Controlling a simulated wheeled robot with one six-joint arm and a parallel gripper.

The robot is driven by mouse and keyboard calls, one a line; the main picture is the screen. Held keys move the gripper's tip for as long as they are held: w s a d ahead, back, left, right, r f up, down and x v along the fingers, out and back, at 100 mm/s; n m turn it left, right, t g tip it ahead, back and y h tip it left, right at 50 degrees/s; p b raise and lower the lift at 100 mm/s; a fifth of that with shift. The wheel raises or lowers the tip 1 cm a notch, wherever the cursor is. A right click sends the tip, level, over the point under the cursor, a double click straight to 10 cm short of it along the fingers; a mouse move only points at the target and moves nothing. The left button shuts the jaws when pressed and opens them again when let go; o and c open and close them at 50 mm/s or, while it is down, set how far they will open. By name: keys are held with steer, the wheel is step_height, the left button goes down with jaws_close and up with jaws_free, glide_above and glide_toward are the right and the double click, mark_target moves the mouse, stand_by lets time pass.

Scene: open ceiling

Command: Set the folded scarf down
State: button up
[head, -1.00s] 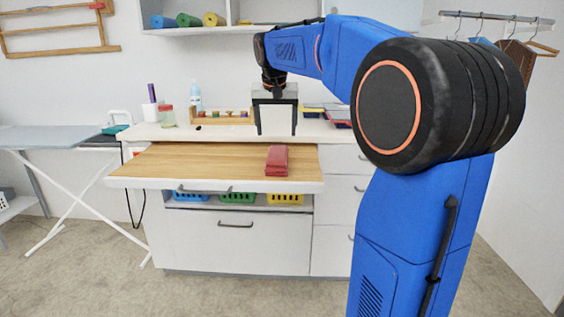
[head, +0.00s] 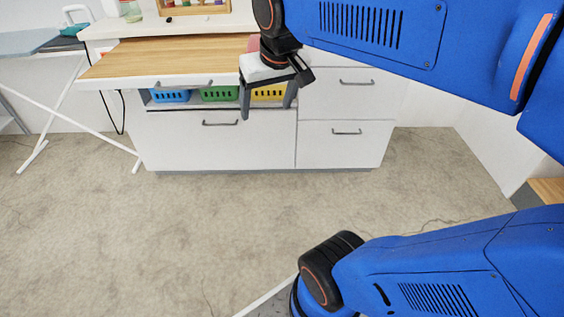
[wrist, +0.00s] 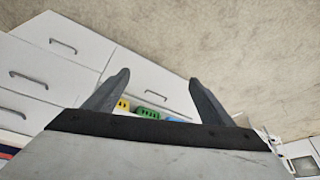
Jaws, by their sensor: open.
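My gripper (head: 267,110) is open with nothing between its fingers. It hangs in front of the cabinet, by the right end of the pulled-out wooden board (head: 165,58). The wrist view shows both spread fingers (wrist: 159,77) with drawer fronts and floor beyond. The red folded scarf (head: 253,44) lies on the right part of the board. Most of it is hidden behind my gripper in the head view, and it does not show in the wrist view. The gripper is apart from it.
Blue (head: 170,96), green (head: 220,93) and yellow (head: 270,92) baskets sit on the shelf under the board. Closed drawers (head: 346,90) are to the right. An ironing board (head: 25,43) stands at the left. The floor (head: 200,220) in front is clear.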

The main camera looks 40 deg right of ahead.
steer(key=s+a+f+n, duration=0.2)
steer(key=s+a+f, duration=0.1)
steer(key=s+f, duration=0.7)
steer(key=shift+y, duration=0.4)
